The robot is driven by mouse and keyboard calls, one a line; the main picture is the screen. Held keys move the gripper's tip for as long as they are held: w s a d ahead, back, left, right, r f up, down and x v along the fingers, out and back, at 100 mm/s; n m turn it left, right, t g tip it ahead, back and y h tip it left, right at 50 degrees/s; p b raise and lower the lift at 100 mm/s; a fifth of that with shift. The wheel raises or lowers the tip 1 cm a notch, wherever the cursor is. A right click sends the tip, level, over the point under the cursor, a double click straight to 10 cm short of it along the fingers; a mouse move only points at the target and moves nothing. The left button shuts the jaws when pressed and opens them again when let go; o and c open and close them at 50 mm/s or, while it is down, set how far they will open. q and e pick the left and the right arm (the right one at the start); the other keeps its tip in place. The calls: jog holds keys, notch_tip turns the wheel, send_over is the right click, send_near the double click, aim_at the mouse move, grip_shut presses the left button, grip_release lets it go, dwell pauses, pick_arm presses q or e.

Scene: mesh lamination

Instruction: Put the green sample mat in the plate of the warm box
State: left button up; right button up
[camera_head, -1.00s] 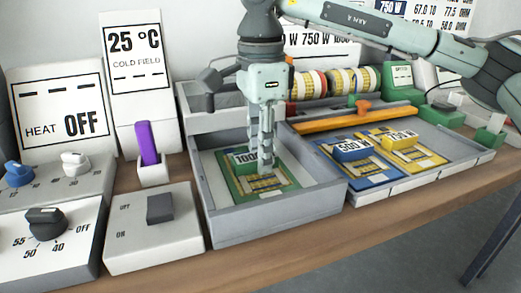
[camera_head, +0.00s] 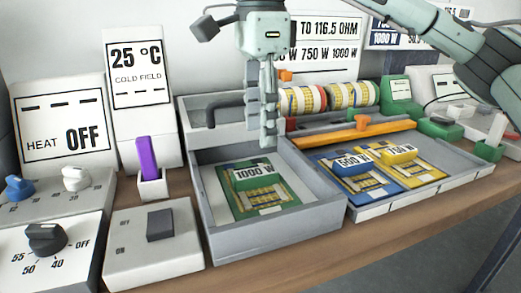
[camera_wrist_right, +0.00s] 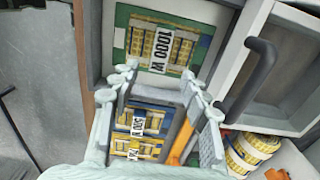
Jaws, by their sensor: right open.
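The green sample mat (camera_head: 262,194), with a raised 1000 W label, lies flat on the pale plate (camera_head: 208,178) inside the grey warm box (camera_head: 280,236). The mat also shows in the right wrist view (camera_wrist_right: 160,45). My right gripper (camera_head: 268,140) hangs above the back part of the box, clear of the mat. In the right wrist view its fingers (camera_wrist_right: 160,74) are spread apart with nothing between them. My left gripper is in neither view.
A blue 500 W mat (camera_head: 353,184) and a yellow 750 W mat (camera_head: 412,172) lie in the tray to the right. A dark handle (camera_head: 213,111) sits behind the box. An orange bar (camera_head: 350,134) and striped reels stand behind the tray. Control units stand at the left.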

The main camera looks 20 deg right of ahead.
jog(key=shift+r, duration=1.95)
jog(key=shift+c, duration=0.3)
